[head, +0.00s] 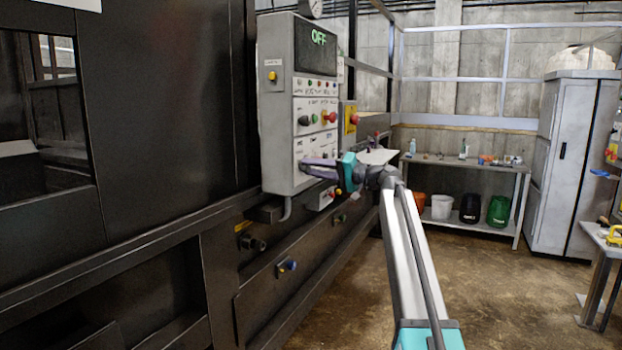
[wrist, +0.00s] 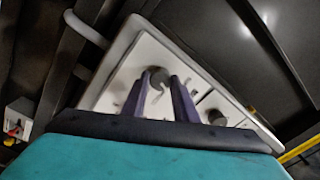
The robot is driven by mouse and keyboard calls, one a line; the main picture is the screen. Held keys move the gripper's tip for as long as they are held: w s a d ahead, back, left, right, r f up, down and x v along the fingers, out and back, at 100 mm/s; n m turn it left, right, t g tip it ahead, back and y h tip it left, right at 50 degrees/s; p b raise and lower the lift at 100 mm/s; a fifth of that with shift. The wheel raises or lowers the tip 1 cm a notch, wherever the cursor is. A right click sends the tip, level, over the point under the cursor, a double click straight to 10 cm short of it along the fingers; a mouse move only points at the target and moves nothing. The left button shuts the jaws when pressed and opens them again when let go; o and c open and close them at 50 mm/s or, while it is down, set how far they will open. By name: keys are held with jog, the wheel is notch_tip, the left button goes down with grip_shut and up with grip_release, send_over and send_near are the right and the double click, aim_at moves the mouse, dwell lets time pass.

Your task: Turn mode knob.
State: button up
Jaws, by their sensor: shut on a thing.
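The grey control box (head: 275,105) stands on the side of the dark machine, with a green "OFF" on its display (head: 316,50). My gripper (head: 304,168) reaches the lower part of its front panel from the right. In the wrist view, the two purple fingers of my gripper (wrist: 159,84) stand on either side of a dark round knob (wrist: 156,73) and are shut on it. It appears to be the mode knob; its label is not readable. A second dark knob (wrist: 216,117) sits to the right on the same panel, clear of the fingers.
Red and green buttons (head: 330,117) sit above my gripper, and a yellow panel with a red button (head: 352,119) is behind. A workbench (head: 480,165), bins (head: 469,208) and a tall grey cabinet (head: 572,165) stand at the back. The floor (head: 500,285) right of my arm is clear.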

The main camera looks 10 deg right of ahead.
jog(key=shift+d+f+n+b, duration=0.1)
jog(key=shift+f+n+b, duration=0.05)
jog(key=shift+n+b, duration=1.4)
jog(key=o, duration=1.1)
jog(key=shift+c, duration=0.2)
jog(key=shift+s+d, duration=0.1)
jog(key=v, duration=1.3)
jog(key=shift+d, duration=0.25)
